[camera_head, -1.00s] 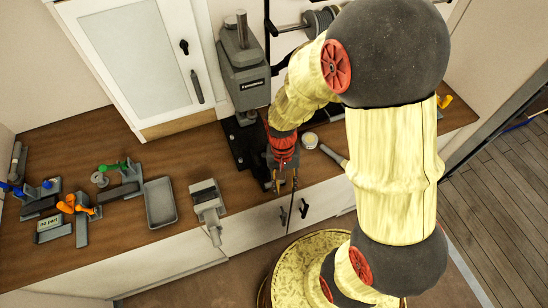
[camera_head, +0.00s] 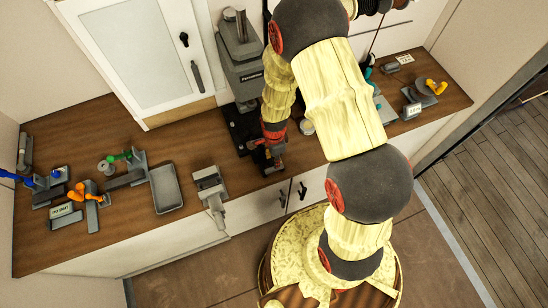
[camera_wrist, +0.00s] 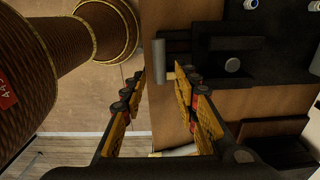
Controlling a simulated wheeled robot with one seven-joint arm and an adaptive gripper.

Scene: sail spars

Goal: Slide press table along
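The grey press (camera_head: 240,72) stands at the back of the wooden counter on a black base (camera_head: 236,122). My gripper (camera_head: 275,166) is low in front of this base, near the counter's front edge. In the wrist view my gripper (camera_wrist: 160,78) is open, with its yellow-and-black fingers apart. A short grey bar (camera_wrist: 159,52), which looks like a handle on the black press table (camera_wrist: 179,45), shows just beyond the gap between the fingertips. I cannot tell whether the fingers touch it.
A grey tray (camera_head: 166,188), a grey device (camera_head: 210,187) and several small fixtures with blue, orange and green handles stand left on the counter. An orange-handled fixture (camera_head: 432,88) stands at the right end. White cabinet fronts lie below.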

